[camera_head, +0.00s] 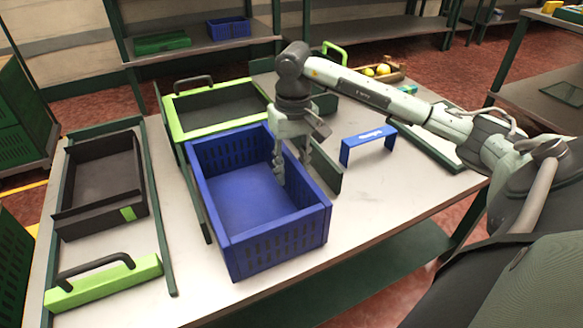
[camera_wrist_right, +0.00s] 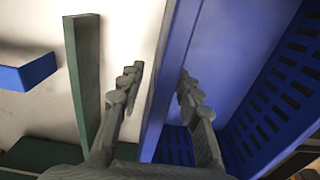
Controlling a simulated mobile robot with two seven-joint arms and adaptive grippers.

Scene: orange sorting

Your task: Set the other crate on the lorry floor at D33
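A blue, slatted crate (camera_head: 222,229) stands on the white table and looks empty. My right gripper (camera_head: 291,166) is over its right-hand wall. In the right wrist view the gripper (camera_wrist_right: 158,90) has one finger inside the crate (camera_wrist_right: 172,60) and one outside, with the wall between them. The fingers are apart, with a clear gap between the outer finger and the wall. My left gripper is not in view. No D33 marking can be read.
A black tray (camera_head: 68,224) in a frame with a lime handle lies at left. A lime-rimmed tray (camera_head: 176,122) is behind the crate. A small blue bracket (camera_head: 368,137) stands to the right, beyond a dark green rail (camera_wrist_right: 84,75). Shelves with a small blue crate (camera_head: 229,28) are at the back.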

